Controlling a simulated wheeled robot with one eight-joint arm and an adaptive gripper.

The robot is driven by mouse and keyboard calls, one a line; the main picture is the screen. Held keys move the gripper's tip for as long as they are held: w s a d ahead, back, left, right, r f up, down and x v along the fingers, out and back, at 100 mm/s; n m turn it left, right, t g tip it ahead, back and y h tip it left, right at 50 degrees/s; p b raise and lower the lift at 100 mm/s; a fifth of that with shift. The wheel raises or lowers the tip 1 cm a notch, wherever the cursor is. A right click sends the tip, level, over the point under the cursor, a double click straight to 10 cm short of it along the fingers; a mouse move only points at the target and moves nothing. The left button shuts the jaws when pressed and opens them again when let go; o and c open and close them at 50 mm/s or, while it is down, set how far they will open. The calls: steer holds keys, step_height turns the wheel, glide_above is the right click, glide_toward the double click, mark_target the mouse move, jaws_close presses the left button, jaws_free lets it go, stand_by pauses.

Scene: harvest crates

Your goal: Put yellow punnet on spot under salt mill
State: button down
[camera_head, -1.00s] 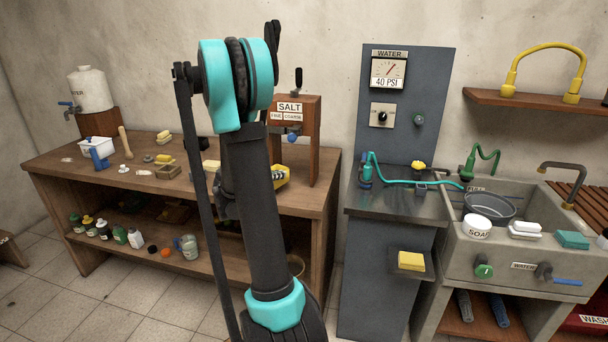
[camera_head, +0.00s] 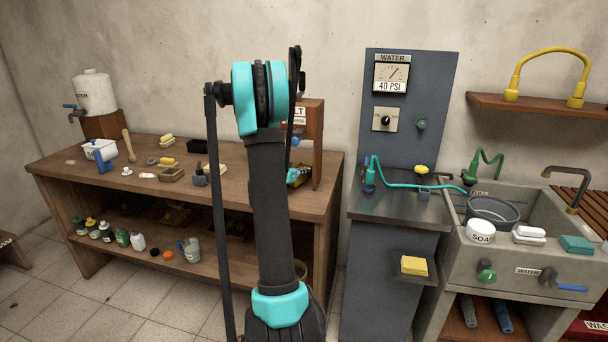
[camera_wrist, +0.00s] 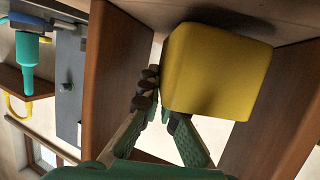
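The yellow punnet (camera_wrist: 218,70) fills the middle of the wrist view, between the two brown uprights of the salt mill (camera_wrist: 118,80). The wooden counter (camera_wrist: 190,14) is at the top of that tilted picture, with a dark shadow beside the punnet. My gripper (camera_wrist: 162,104) has its fingertips close together at the punnet's near edge and appears closed on it. The spot under the mill is hidden.
My arm crosses in front of the workbench (camera_head: 95,162). The grey water station (camera_head: 400,208) and sink (camera_head: 445,258) are to the right.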

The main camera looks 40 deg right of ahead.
steer(key=shift+f, duration=0.45)
steer(key=shift+f, duration=0.1)
steer(key=c, duration=1.7)
jaws_free()
steer(key=v, duration=1.2)
steer(key=shift+a, duration=0.1)
steer(key=s+a+f+n+y, duration=0.3)
steer(key=s+a, duration=0.5)
steer(key=a, duration=0.3)
steer(key=s+a+f+n+y, duration=0.4)
steer(key=s+a+n+y, duration=0.2)
steer(key=a, duration=0.5)
steer(key=s+a+f+n+y, duration=0.4)
steer(key=s+a+n, duration=0.1)
steer(key=s+a, duration=0.6)
steer(key=shift+y, duration=0.4)
